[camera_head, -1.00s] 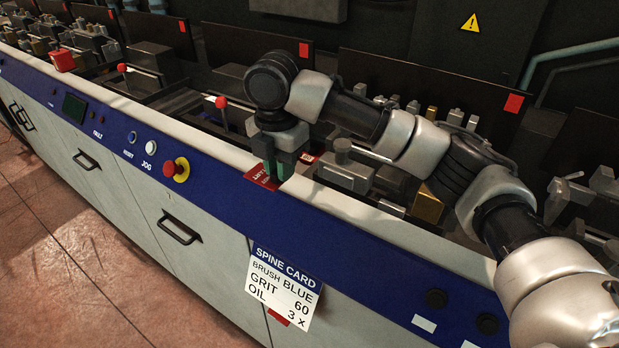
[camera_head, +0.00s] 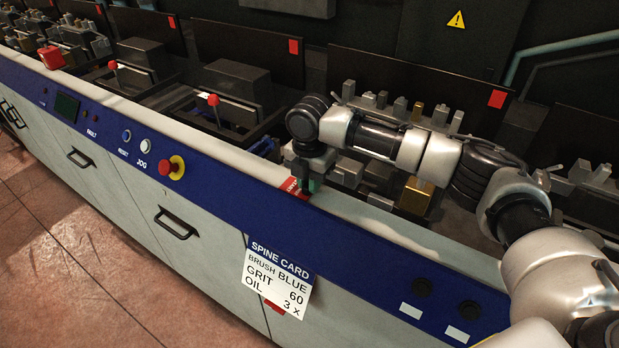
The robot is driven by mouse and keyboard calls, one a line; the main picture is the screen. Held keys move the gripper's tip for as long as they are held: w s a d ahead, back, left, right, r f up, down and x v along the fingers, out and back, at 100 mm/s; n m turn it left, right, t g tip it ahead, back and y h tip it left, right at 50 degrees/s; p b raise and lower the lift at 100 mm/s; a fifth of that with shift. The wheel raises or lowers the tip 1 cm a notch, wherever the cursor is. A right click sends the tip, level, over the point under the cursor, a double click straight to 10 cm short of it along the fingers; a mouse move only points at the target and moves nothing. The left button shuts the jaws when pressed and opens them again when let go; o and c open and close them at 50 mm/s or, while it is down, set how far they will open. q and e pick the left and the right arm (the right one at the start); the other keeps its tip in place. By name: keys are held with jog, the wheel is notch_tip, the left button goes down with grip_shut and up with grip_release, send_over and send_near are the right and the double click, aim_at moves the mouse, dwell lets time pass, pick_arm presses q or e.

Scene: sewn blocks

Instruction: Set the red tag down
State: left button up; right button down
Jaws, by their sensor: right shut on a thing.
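The red tag (camera_head: 290,186) has pale lettering and shows at the white front ledge of the machine (camera_head: 245,170). My right gripper (camera_head: 305,190) points down over this ledge and is shut on the tag. The gripper's fingers hide part of the tag. I cannot tell whether the tag touches the ledge or is just above it. My left gripper is not in view.
A spine card (camera_head: 279,279) hangs on the front below the blue panel. A red and yellow button (camera_head: 172,167) and a red-knobbed lever (camera_head: 213,100) lie to the left. Metal blocks (camera_head: 415,196) crowd behind the gripper. The ledge left of the gripper is clear.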

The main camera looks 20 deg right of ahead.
jog(key=c, duration=1.2)
grip_release()
jog(key=shift+o, duration=0.7)
notch_tip(320, 180, up, 12)
jog(key=b, duration=0.2)
jog(key=shift+b, duration=0.35)
jog(key=shift+r, duration=0.1)
